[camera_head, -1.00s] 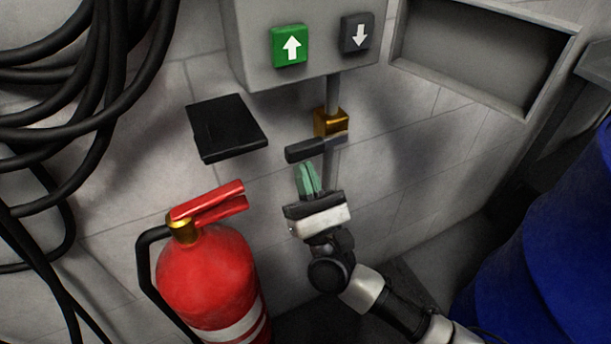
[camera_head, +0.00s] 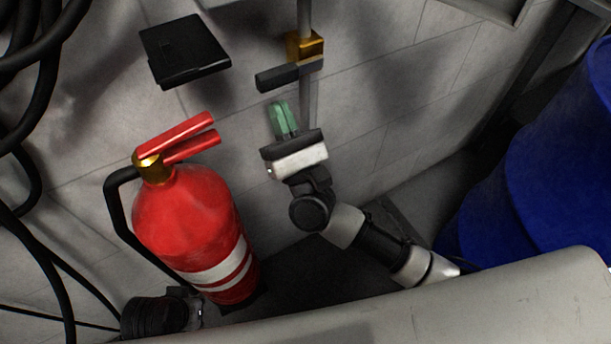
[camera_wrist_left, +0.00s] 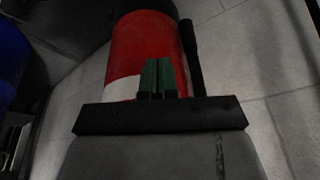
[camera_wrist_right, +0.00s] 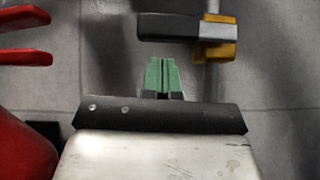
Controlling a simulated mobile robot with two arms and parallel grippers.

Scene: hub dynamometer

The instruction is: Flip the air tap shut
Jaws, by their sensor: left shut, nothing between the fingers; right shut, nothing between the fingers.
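The air tap has a brass body (camera_head: 305,47) on a thin vertical grey pipe. Its dark grey lever (camera_head: 277,78) sticks out to the left, crosswise to the pipe. My right gripper (camera_head: 279,104) is shut and empty, its green fingertips pointing up a little below the lever, apart from it. In the right wrist view the lever (camera_wrist_right: 168,27) is above the fingertips (camera_wrist_right: 161,62), with the brass body (camera_wrist_right: 221,40) to the right. My left gripper (camera_wrist_left: 157,68) is shut and empty in the left wrist view, in front of the red extinguisher (camera_wrist_left: 147,50).
The red fire extinguisher (camera_head: 185,210) stands left of my right gripper. A black flat box (camera_head: 185,50) is on the wall at upper left. Black hoses (camera_head: 25,130) hang at the far left. Blue drums (camera_head: 540,150) stand at right. Bare wall lies right of the pipe.

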